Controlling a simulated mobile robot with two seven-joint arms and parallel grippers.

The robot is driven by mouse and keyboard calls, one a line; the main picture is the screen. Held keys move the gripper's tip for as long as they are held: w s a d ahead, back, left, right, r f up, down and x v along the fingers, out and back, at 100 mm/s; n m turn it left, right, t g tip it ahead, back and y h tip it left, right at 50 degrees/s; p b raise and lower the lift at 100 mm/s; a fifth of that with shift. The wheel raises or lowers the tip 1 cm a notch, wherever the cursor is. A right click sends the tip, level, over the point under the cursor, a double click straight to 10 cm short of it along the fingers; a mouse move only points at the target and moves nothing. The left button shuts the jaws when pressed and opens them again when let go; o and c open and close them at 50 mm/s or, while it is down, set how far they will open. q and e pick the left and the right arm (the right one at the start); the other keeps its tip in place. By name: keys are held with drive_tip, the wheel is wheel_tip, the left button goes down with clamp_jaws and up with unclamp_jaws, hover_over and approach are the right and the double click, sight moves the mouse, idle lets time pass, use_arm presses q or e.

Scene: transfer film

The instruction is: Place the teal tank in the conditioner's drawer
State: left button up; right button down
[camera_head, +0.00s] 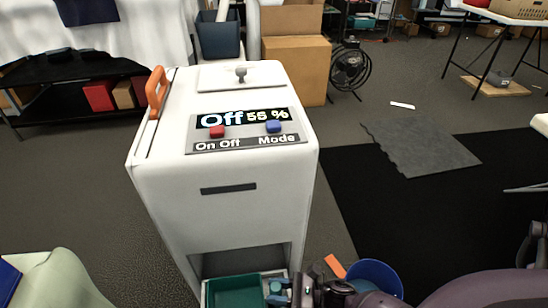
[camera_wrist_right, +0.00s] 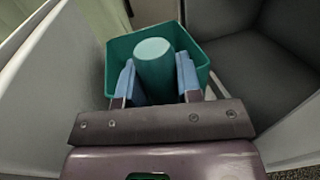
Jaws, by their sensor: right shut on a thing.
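The white conditioner (camera_head: 225,215) stands in front of me, with a display reading Off and 55 %. The open-topped teal tank (camera_head: 235,293) is at its low front opening, with a white drawer edge (camera_head: 204,296) beside it. In the right wrist view, the tank (camera_wrist_right: 196,48) has a round teal post (camera_wrist_right: 154,66) rising at its near side. My right gripper (camera_wrist_right: 154,84) is shut on this post, with a blue finger pad on each side. It also shows in the head view (camera_head: 280,290). The tank's base is hidden, so I cannot tell whether it rests on the drawer. My left gripper is not in view.
A blue bucket (camera_head: 378,274) and an orange piece (camera_head: 335,266) are right of the opening, near my right arm. Cardboard boxes (camera_head: 297,68) and a black fan (camera_head: 349,67) stand behind the conditioner.

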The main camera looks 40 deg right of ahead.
drive_tip(key=shift+f, duration=0.35)
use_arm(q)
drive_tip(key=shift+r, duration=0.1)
use_arm(e)
drive_tip(key=shift+r, duration=0.15)
drive_tip(key=c, duration=1.2)
unclamp_jaws()
drive_tip(key=shift+f, duration=0.3)
drive_tip(key=shift+c, duration=0.2)
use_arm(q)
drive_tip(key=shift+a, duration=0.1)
use_arm(e)
drive_tip(key=o, duration=0.5)
drive_tip(key=shift+r, duration=0.1)
drive_tip(key=shift+c, duration=0.2)
drive_tip(key=shift+r, duration=0.1)
use_arm(q)
drive_tip(key=shift+p, duration=0.5)
use_arm(e)
drive_tip(key=v, duration=1.2)
